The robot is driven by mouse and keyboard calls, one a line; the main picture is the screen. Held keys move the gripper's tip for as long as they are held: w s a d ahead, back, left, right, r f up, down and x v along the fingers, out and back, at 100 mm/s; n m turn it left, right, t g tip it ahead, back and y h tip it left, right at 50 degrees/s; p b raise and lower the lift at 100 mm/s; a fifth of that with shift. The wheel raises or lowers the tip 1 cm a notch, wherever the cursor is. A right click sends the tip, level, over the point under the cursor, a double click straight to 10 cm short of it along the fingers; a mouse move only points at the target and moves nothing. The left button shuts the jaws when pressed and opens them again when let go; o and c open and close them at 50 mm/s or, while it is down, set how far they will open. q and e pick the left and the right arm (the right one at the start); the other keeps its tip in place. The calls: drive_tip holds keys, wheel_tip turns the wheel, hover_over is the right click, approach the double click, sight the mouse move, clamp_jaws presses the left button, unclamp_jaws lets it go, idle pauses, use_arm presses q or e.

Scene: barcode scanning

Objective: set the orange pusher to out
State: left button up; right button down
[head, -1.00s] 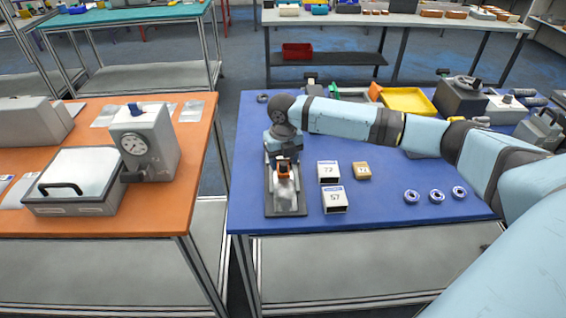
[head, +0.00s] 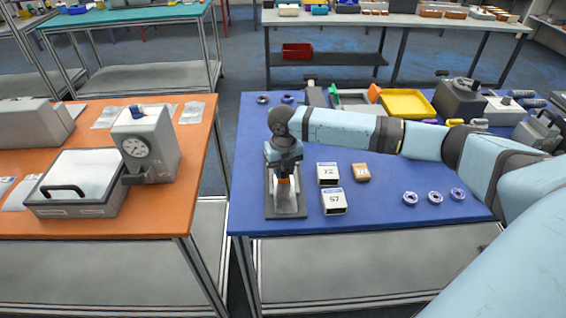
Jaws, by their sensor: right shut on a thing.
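The orange pusher (head: 283,183) shows as a small patch below my right gripper (head: 283,174), on a grey metal fixture (head: 287,209) at the near left of the blue table. My right gripper comes down over the fixture and is shut on the orange pusher. The fingers and the wrist hide most of the pusher. My left gripper is not in view.
Two white boxes marked 72 (head: 328,173) and 57 (head: 334,201) and a small brown box (head: 361,172) stand just right of the fixture. Several blue-and-white rings lie farther right. A yellow tray (head: 407,103) is behind my right arm. The orange table (head: 150,222) stands left across a gap.

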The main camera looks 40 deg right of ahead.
drive_tip(key=s+a+p, duration=0.1)
drive_tip(key=s+p, duration=0.1)
drive_tip(key=s+a+p, duration=0.2)
drive_tip(key=s, duration=0.1)
drive_tip(key=s+a+p, duration=0.1)
drive_tip(key=s+p, duration=0.1)
drive_tip(key=shift+s+a+r, duration=0.2)
drive_tip(key=shift+s+a, duration=0.3)
drive_tip(key=shift+s, duration=0.1)
drive_tip(key=shift+s+a+f, duration=0.1)
drive_tip(key=shift+f, duration=0.15)
drive_tip(key=c, duration=1.1)
unclamp_jaws()
drive_tip(key=shift+o, duration=1)
drive_tip(key=shift+s+r, duration=0.1)
